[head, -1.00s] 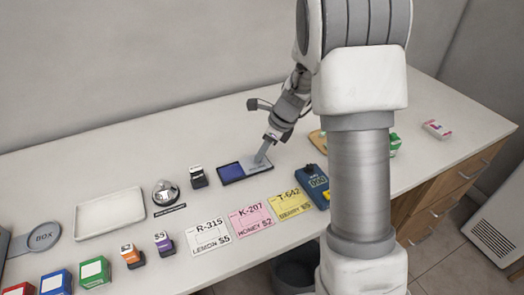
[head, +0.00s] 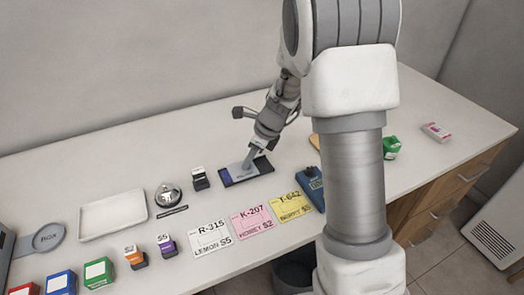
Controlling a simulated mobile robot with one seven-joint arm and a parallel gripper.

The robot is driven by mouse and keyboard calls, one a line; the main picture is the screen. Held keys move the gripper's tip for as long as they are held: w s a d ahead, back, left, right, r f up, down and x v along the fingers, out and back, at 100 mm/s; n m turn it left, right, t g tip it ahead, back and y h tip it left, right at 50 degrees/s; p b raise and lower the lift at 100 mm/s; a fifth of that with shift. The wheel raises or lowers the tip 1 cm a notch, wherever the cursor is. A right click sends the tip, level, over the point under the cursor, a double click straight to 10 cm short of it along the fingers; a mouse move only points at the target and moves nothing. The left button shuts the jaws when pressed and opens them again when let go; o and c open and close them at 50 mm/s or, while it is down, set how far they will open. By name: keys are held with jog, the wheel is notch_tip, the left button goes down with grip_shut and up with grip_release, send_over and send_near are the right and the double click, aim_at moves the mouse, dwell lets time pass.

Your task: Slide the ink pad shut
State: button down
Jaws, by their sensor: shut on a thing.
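The ink pad (head: 263,166) is a dark, flat tray lying on the counter in the middle of the head view. Its grey sliding lid (head: 238,173) lies over the left and middle of the tray, and the dark right end is bare. Little or no blue pad shows beside the lid. My gripper (head: 247,164) reaches down from the upper right, its fingertips shut on the lid. The fingers hide part of the lid, so the exact grip is hard to see.
A black-and-white stamp (head: 200,179) stands just left of the pad. A blue device (head: 310,186) is to the right. The counter behind is clear.

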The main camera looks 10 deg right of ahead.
aim_at(234, 170)
jog(key=shift+s+a+p, duration=0.15)
jog(key=shift+s+a, duration=0.05)
jog(key=shift+a, duration=0.6)
jog(key=shift+s+a+p, duration=0.15)
jog(key=shift+a, duration=0.65)
jog(key=c, duration=0.7)
grip_release()
jog(key=shift+a, duration=0.1)
jog(key=shift+d+r, duration=0.3)
jog(key=shift+r, duration=0.15)
jog(key=p+v, duration=0.3)
jog(key=v, duration=1.3)
jog(key=shift+r, duration=0.25)
